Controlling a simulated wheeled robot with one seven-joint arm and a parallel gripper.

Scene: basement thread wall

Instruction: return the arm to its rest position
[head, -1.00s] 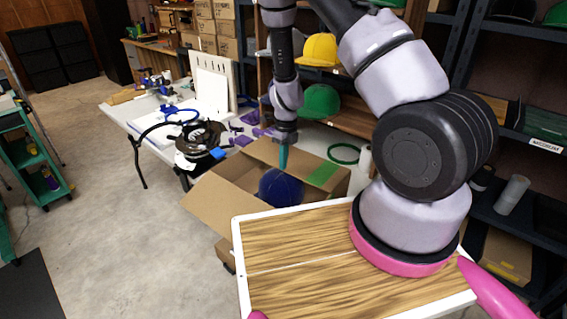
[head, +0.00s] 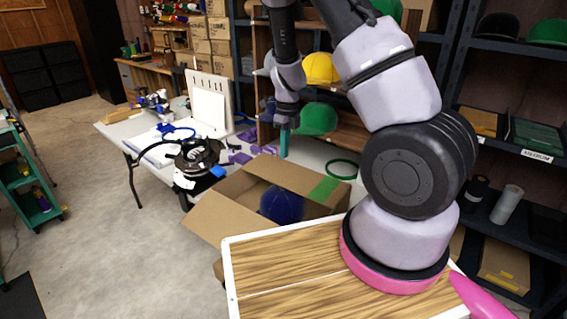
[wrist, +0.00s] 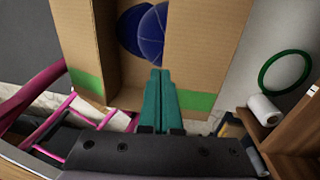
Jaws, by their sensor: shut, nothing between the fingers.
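My gripper (head: 284,142) is at the end of my raised arm, above the far edge of the open cardboard box (head: 210,208). Its teal fingers point down and are together, with nothing between them. In the wrist view the closed fingers (wrist: 160,100) show over the box (wrist: 195,45). A dark blue cap (head: 282,205) lies inside the box, apart from the gripper; it also shows in the wrist view (wrist: 148,32).
Shelves with a yellow cap (head: 320,69) and a green cap (head: 316,119) stand behind the arm. A green ring (head: 342,169) lies on the white table, which holds a black round device (head: 199,158) and purple pieces. Open floor lies at left.

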